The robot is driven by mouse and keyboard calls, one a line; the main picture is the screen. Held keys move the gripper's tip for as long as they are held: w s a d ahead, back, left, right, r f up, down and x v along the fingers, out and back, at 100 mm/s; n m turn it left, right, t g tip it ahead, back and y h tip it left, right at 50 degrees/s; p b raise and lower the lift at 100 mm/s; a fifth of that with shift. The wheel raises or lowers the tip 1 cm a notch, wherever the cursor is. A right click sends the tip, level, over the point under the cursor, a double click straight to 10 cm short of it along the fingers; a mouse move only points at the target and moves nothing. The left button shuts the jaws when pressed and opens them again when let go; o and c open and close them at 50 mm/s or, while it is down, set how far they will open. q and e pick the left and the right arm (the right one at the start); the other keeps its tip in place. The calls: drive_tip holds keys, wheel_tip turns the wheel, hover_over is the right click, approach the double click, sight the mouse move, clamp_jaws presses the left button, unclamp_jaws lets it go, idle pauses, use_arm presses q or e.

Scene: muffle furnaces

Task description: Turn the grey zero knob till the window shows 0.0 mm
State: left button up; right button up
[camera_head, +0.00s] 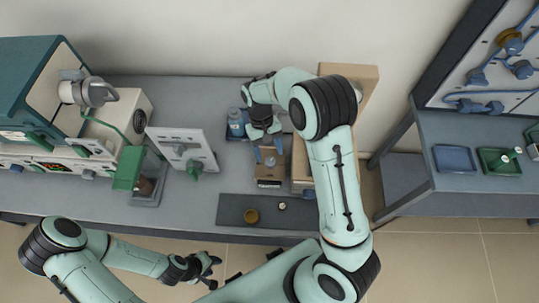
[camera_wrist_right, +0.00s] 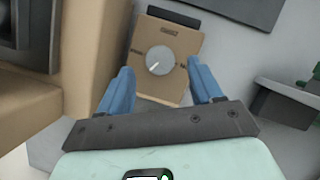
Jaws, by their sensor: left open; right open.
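A brown box-shaped device (camera_head: 269,172) stands on the bench in the head view, partly covered by my right gripper. Its face shows in the right wrist view (camera_wrist_right: 178,89), with a round grey knob (camera_wrist_right: 160,60) bearing a white pointer line. Contact is not visible. My left gripper (camera_head: 208,268) is open and empty in front of the bench.
A dark mat (camera_head: 232,207) with a brown round piece (camera_head: 251,215) lies in front. A blue-capped bottle (camera_head: 236,124) stands behind left. A grey panel (camera_head: 182,148) and a furnace (camera_head: 28,90) are further left. A tan cabinet (camera_head: 351,74) stands close on the right.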

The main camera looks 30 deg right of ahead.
use_arm(q)
drive_tip(key=shift+w+r+p, duration=0.65)
drive_tip(key=shift+w+r, duration=0.35)
use_arm(e)
drive_tip(key=v, duration=1)
use_arm(q)
drive_tip(key=shift+s, duration=0.1)
use_arm(e)
drive_tip(key=shift+w, duration=0.1)
